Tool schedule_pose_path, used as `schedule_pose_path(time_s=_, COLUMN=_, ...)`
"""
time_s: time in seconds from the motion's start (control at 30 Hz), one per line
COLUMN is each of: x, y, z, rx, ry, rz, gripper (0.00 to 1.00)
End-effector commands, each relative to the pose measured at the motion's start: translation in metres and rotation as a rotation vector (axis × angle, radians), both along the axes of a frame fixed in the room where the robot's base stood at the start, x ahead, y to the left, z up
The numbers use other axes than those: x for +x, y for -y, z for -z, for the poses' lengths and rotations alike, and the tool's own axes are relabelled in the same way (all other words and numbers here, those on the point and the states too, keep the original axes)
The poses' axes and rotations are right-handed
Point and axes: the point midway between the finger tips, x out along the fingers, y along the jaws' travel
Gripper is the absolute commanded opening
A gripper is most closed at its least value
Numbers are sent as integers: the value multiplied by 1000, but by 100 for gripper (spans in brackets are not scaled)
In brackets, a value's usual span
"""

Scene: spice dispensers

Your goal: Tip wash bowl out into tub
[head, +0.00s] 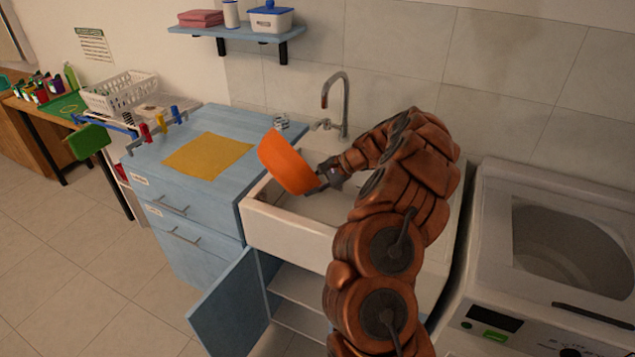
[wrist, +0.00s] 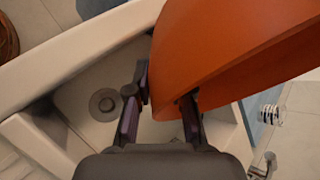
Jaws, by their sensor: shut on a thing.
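The orange wash bowl (head: 287,163) is held tilted on its side above the left part of the white sink tub (head: 290,229). My gripper (head: 327,175) is shut on the bowl's edge, at the bowl's right side in the head view. In the wrist view the bowl (wrist: 225,50) fills the upper right, with my gripper (wrist: 162,105) at its lower edge. The tub (wrist: 70,75) lies below, and its drain (wrist: 104,103) shows on the floor of the basin. The inside of the bowl is hidden, so I cannot tell what it holds.
A chrome faucet (head: 338,100) stands behind the tub. A blue cabinet (head: 190,215) with a yellow cloth (head: 207,155) is at left. An open blue door (head: 228,308) juts out below the tub. A washing machine (head: 550,260) stands at right.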

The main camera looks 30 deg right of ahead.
Motion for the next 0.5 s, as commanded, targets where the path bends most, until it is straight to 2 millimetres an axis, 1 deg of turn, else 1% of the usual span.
schedule_pose_path(time_s=0.17, x=1, y=-3, z=1, rx=-63, ry=2, rz=-2, gripper=0)
schedule_pose_path(time_s=0.5, x=0, y=-9, z=12, rx=-209, ry=-5, rz=-2, gripper=0)
